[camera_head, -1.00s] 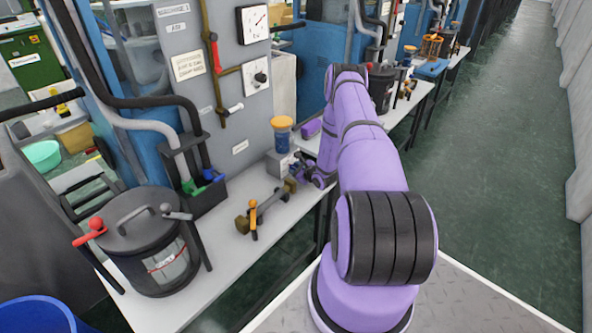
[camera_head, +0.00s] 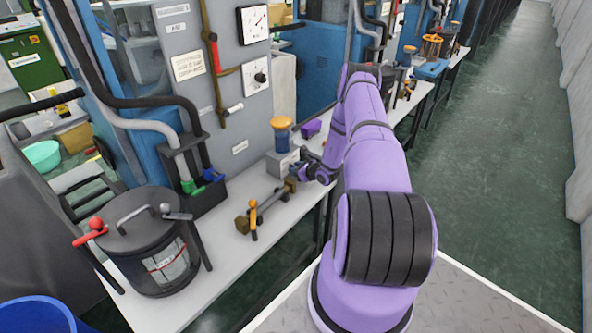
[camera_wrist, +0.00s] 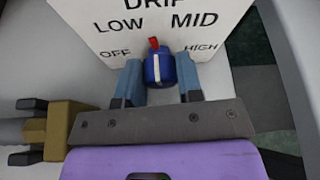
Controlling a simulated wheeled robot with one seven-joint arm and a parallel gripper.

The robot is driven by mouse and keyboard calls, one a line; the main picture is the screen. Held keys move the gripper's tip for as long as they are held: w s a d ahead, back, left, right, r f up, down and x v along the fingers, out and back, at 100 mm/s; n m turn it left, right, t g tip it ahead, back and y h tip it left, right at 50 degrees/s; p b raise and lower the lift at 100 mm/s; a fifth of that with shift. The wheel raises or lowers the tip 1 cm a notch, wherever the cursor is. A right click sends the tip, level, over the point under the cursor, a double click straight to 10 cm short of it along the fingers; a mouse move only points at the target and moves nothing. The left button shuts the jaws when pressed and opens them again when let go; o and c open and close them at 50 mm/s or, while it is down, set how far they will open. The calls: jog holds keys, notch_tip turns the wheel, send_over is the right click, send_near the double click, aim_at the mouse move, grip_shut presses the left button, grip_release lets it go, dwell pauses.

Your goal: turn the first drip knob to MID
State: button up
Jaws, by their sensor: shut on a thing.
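The drip knob (camera_wrist: 160,72) is blue with a white stripe and a red tip, on the pale front of the drip box (camera_wrist: 110,45). The panel reads OFF, LOW, MID and HIGH around it. The red tip points up, between LOW and MID. In the wrist view my gripper's two blue-grey fingers are shut on the knob, one on each side. In the head view my gripper (camera_head: 304,170) is at the front of the grey drip box (camera_head: 281,161), and the knob is hidden there.
A jar with an orange lid (camera_head: 283,122) stands on the drip box. A brass-ended bar fitting (camera_head: 268,206) lies left of my gripper on the white table (camera_head: 215,240). A dark lidded pot (camera_head: 150,245) stands nearer. The aisle at right is clear.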

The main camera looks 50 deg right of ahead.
jog(key=shift+s+d+m+y, duration=0.1)
jog(key=shift+d+m+y, duration=0.1)
jog(key=shift+m+y, duration=0.8)
jog(key=shift+f+m+y, duration=0.1)
jog(key=shift+m+y, duration=0.7)
jog(key=shift+m, duration=0.7)
jog(key=o, duration=0.9)
jog(key=shift+d, duration=0.1)
jog(key=v, duration=1)
jog(key=shift+s+d, duration=0.1)
jog(key=shift+s, duration=0.2)
